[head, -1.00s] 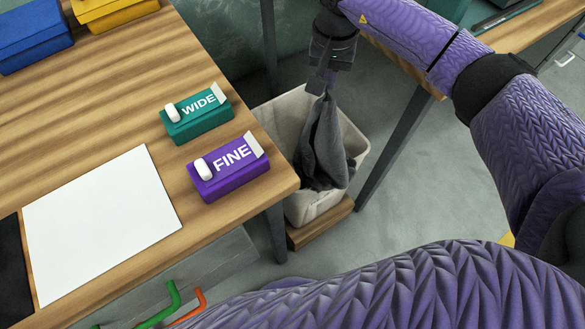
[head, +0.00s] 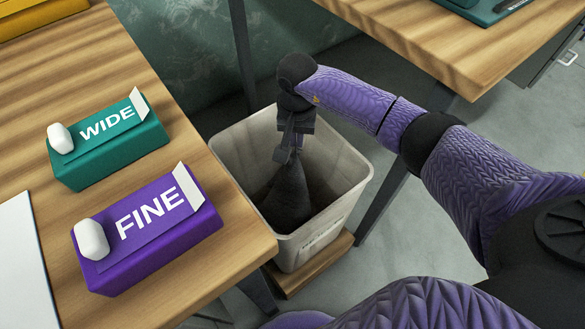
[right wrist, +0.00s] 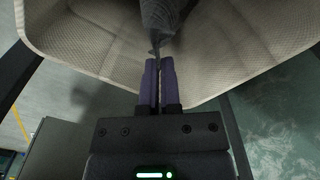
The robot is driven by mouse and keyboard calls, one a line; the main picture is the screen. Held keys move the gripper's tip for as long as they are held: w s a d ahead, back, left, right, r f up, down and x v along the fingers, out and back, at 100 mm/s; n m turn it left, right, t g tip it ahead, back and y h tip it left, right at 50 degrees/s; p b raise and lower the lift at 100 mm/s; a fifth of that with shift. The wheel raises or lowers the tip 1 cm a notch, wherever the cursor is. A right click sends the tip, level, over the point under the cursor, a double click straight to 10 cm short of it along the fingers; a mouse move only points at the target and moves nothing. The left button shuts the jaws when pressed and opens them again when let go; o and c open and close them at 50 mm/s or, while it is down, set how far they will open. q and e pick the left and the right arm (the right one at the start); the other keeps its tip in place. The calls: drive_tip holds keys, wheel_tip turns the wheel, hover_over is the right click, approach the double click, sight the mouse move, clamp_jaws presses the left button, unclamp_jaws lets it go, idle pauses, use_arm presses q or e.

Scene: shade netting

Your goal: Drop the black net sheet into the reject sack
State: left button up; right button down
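The black net sheet (head: 288,197) hangs bunched and narrow from my right gripper (head: 287,155), inside the mouth of the reject sack (head: 338,212). The sack is a pale, open-topped woven bin on a wooden base beside the table. My right gripper is shut on the sheet's upper end, below rim level as far as I can tell. In the right wrist view, the closed purple fingers (right wrist: 159,75) grip the dark sheet (right wrist: 160,18), with the sack's pale mesh wall (right wrist: 85,40) around it. Whether the sheet's lower end touches the bottom is hidden. My left gripper is not in view.
The wooden table (head: 190,285) stands close left of the sack, carrying a green WIDE block (head: 110,155) and a purple FINE block (head: 150,240). A white sheet (head: 15,265) lies at the far left. Another wooden table (head: 440,40) stands behind right, its dark leg near the sack.

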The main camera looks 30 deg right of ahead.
drive_tip(key=shift+f, duration=0.3)
drive_tip(key=c, duration=0.7)
unclamp_jaws()
drive_tip(key=o, duration=0.6)
drive_tip(key=shift+c, duration=0.2)
drive_tip(key=shift+o, duration=0.2)
drive_tip(key=shift+o, duration=0.5)
wheel_tip(320, 180, up, 6)
drive_tip(key=p, duration=0.3)
drive_tip(key=shift+f+p, duration=0.25)
drive_tip(key=shift+p, duration=0.05)
